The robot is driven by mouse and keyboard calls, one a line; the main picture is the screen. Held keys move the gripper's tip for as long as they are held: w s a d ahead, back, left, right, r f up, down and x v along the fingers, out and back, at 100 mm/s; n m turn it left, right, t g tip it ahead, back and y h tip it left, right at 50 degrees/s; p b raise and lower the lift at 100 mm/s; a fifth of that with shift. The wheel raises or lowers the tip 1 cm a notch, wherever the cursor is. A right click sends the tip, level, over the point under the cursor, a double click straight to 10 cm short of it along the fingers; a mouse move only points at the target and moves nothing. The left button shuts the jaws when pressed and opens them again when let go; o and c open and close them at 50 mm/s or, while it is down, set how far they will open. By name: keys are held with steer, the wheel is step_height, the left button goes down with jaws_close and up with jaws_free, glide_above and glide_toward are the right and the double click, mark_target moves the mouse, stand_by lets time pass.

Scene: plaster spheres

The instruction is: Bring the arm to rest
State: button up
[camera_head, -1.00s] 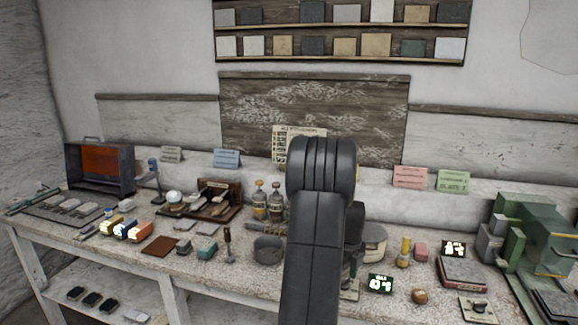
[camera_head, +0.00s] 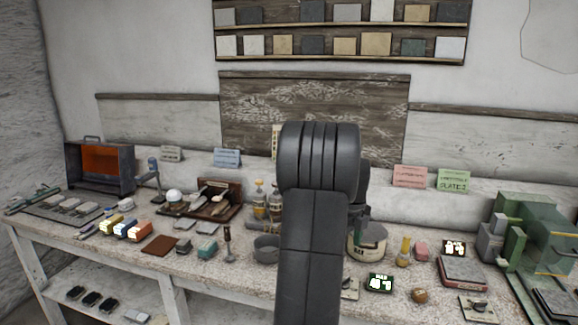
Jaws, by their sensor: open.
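My dark grey arm rises from the bottom edge at the middle of the head view, with its thick rounded joint at the top, in front of the workbench (camera_head: 215,265). A darker part of the arm shows just right of that joint, above a round cream container (camera_head: 368,243). My gripper's fingers cannot be made out; the arm hides that region. I see nothing held.
Left of my arm stand a small pot (camera_head: 267,248), a tool rack (camera_head: 218,197) and an orange-fronted box (camera_head: 107,161). Right of it are a lit display (camera_head: 380,282), a brown ball (camera_head: 419,296), a grey-topped block (camera_head: 463,270) and a green machine (camera_head: 510,240).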

step_height(320, 180, down, 11)
steer(key=shift+s+f, duration=0.1)
steer(key=shift+f, duration=0.25)
steer(key=n, duration=0.5)
steer(key=shift+p, duration=0.35)
steer(key=n, duration=0.5)
steer(key=n+p, duration=0.1)
steer(key=n, duration=0.4)
steer(key=shift+n, duration=0.3)
steer(key=shift+n+p, duration=0.6)
steer(key=shift+n, duration=1.6)
steer(key=shift+a, duration=0.1)
